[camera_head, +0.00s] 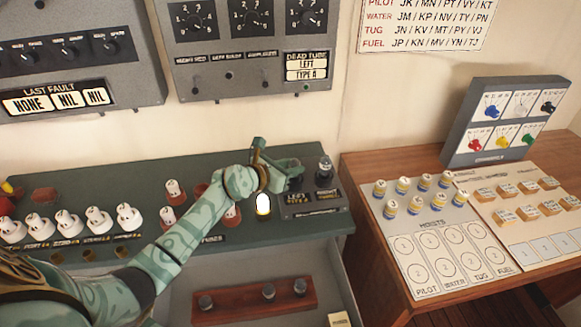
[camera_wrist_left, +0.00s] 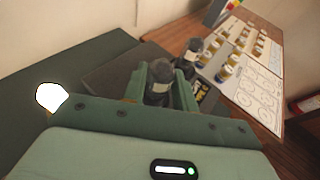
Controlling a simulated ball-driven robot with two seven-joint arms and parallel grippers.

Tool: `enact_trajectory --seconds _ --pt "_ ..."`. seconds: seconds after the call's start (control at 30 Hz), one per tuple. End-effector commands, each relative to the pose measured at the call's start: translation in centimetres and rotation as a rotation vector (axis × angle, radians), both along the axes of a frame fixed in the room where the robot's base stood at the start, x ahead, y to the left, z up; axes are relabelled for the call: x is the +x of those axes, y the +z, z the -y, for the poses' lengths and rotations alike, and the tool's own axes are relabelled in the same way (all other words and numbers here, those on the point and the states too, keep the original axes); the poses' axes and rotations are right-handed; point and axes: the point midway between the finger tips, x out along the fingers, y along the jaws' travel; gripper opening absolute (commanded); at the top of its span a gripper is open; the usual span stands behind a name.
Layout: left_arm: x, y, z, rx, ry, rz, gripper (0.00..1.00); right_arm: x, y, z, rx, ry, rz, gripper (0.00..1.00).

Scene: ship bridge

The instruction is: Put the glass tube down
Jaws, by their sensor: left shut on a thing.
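My left gripper (camera_head: 290,172) reaches over the green console to the tube block at its right end. It is shut on a dark glass tube (camera_wrist_left: 157,88), which stands about upright between the fingers in the wrist view. In the head view the fingers mostly hide this tube, at the left side of the block. I cannot tell whether its base is seated in the block. A second dark tube (camera_head: 325,170) stands upright on the block's right side; it also shows just beyond the held one in the wrist view (camera_wrist_left: 188,54). My right gripper is not in view.
The tube block (camera_head: 315,206) has labels on its front. A lit lamp (camera_head: 264,206) stands close by. White-capped fuses (camera_head: 128,217) line the console (camera_head: 120,165). A wooden rack (camera_head: 245,306) with dark tubes lies below. A wooden desk (camera_head: 375,165) with cards is at right.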

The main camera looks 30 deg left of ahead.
Motion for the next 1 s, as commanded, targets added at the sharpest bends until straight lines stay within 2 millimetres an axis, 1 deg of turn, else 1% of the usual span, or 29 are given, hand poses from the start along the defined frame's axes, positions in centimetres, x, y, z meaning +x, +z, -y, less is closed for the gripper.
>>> enact_trajectory --seconds 0.1,0.13,0.17,0.2,0.47,0.57,0.6,0.67,0.8,1.0 --pt "0.0 -0.5 0.0 0.0 -0.001 -0.001 0.0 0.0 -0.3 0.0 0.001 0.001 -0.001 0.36" --pt "0.0 -0.5 0.0 -0.001 -0.001 -0.002 0.31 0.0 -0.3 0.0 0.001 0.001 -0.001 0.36" --pt "0.0 -0.5 0.0 -0.001 -0.001 -0.001 0.39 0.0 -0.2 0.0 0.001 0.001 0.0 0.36" --pt "0.0 -0.5 0.0 -0.001 -0.001 -0.001 0.5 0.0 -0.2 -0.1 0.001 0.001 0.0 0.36" --pt "0.0 -0.4 0.0 0.0 0.0 -0.001 0.5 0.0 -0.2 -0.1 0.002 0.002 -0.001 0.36" --pt "0.0 0.3 0.0 0.0 0.0 0.001 0.5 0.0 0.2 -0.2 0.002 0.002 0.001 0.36" --pt "-0.3 0.5 -0.1 0.001 0.001 0.0 0.5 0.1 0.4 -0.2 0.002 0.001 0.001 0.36" --pt "-1.3 0.8 -0.5 0.002 0.0 0.0 0.5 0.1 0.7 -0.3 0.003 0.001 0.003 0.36" --pt "-4.3 1.8 -1.5 0.004 0.0 -0.002 0.5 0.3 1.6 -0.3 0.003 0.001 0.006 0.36" --pt "-8.3 3.3 -2.8 0.002 -0.002 -0.001 0.5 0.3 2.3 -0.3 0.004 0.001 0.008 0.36"
